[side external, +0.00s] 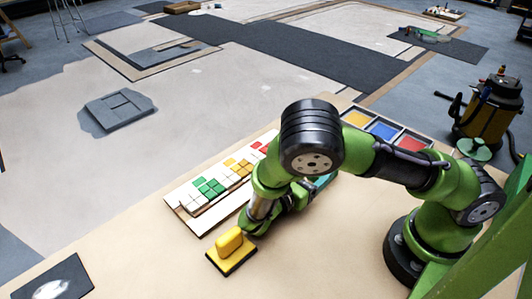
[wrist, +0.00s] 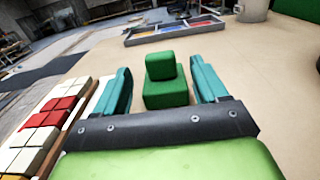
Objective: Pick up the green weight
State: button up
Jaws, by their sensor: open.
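The green weight (wrist: 165,92), a block with a smaller cube-like knob on top, stands upright on the table in the wrist view. My gripper (wrist: 160,72) is open, with one teal finger on each side of the weight in the picture. A gap shows between the weight and each finger. I cannot tell whether the weight is fully between the fingertips or just beyond them. In the side external view my arm hides the weight, and only a bit of my teal gripper (side external: 325,182) shows behind the arm.
A mosaic panel (side external: 176,198) with white, green, yellow and red tiles lies beside my arm; its edge (wrist: 62,112) is close to the left finger. A yellow weight (side external: 231,244) stands near the front. A compartment tray (wrist: 175,31) with coloured pieces lies farther back. Bare table lies right of the weight.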

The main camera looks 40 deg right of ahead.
jog(key=d, duration=0.5)
jog(key=shift+f, duration=0.35)
jog(key=shift+c, duration=0.3)
grip_shut()
